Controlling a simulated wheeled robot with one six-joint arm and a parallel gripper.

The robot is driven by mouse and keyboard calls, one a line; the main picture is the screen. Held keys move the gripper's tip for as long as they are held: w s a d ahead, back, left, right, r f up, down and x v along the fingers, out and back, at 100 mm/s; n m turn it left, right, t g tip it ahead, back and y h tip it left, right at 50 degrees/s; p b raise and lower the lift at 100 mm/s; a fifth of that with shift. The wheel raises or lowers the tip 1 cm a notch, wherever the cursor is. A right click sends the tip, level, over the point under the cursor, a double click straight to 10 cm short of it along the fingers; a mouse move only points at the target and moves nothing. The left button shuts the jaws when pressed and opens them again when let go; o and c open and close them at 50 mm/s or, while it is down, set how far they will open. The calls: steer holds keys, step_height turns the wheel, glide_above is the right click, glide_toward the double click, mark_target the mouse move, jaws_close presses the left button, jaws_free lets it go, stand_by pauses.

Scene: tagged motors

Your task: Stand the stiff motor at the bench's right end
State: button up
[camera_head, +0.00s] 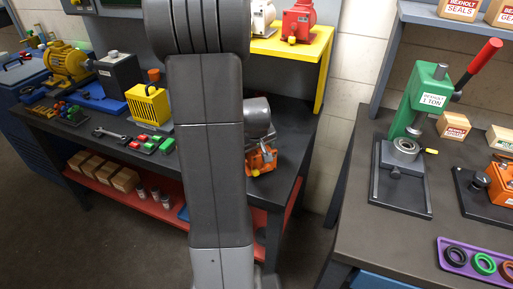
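An orange motor (261,158) shows at the right end of the dark bench (292,128), partly hidden behind my arm. A grey cylindrical part just above it looks like my wrist, but my gripper's fingers are not clear. I cannot tell whether they touch the orange motor. A red motor (299,20) with a yellow tag and a white motor (262,17) stand on the yellow shelf above. Another orange motor (500,182) sits on a dark base at the right edge. I cannot read which motor is tagged stiff.
My arm blocks the middle of the view. A green press (428,100) and a purple tray (446,262) with rings stand on the right-hand bench. A yellow finned box (148,105), wrench (110,134) and small coloured blocks occupy the left bench. A floor gap separates the benches.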

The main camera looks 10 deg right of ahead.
steer(key=o, duration=2)
steer(key=shift+o, duration=0.2)
steer(key=v, duration=1.2)
steer(key=x, duration=1.2)
steer(key=shift+f, duration=0.1)
